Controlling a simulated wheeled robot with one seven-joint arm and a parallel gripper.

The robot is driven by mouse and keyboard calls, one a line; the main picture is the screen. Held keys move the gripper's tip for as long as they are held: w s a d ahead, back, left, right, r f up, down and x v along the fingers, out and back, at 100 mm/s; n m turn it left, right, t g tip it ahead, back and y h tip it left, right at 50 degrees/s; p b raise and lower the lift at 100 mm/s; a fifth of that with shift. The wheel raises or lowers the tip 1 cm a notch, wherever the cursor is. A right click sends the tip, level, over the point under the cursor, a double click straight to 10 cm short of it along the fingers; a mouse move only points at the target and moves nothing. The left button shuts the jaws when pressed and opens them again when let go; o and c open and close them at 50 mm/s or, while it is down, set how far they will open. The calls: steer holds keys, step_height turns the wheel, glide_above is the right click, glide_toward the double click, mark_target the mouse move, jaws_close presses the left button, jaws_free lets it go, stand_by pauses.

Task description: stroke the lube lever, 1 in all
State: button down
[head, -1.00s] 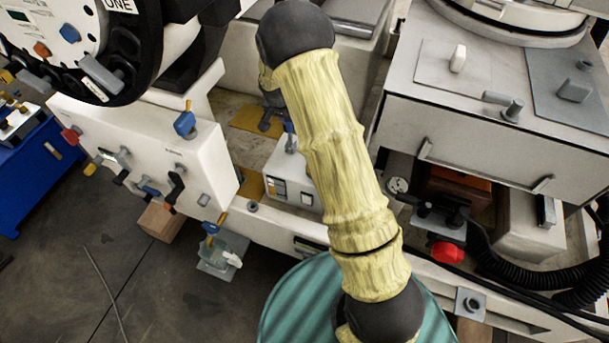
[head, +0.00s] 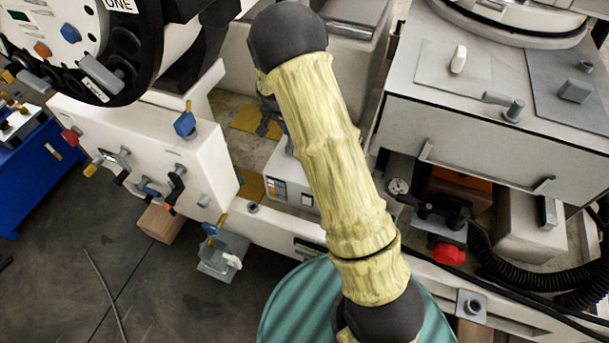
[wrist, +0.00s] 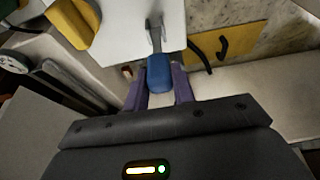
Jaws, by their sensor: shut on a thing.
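The lube lever has a blue grip (wrist: 160,72) on a thin grey shaft, standing against a white housing in the wrist view. My gripper (wrist: 158,84) has its two purple fingers closed on either side of this blue grip. The fingers' contact with the grip is partly hidden by the gripper body. In the head view my yellow-sleeved arm covers the gripper and most of the lever. A white box with small panels (head: 291,187) shows just left of the arm there.
A red knob (head: 448,254) and black hose (head: 490,262) lie right of the arm. A white block with several levers (head: 150,150) is at the left. A green round drum (head: 290,310) stands below.

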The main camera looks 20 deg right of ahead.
steer(key=shift+w+d+r, duration=0.1)
steer(key=shift+w+d, duration=0.6)
steer(key=shift+w, duration=0.15)
steer(key=shift+w+d+p, duration=0.5)
steer(key=shift+w+d, duration=0.15)
steer(key=shift+w, duration=0.25)
steer(key=c, duration=1.1)
jaws_free()
steer(key=shift+w+d+f, duration=0.1)
steer(key=shift+f, duration=0.1)
steer(key=shift+a, duration=0.2)
steer(key=p+v, duration=0.4)
steer(key=v, duration=0.3)
steer(key=shift+f, duration=0.1)
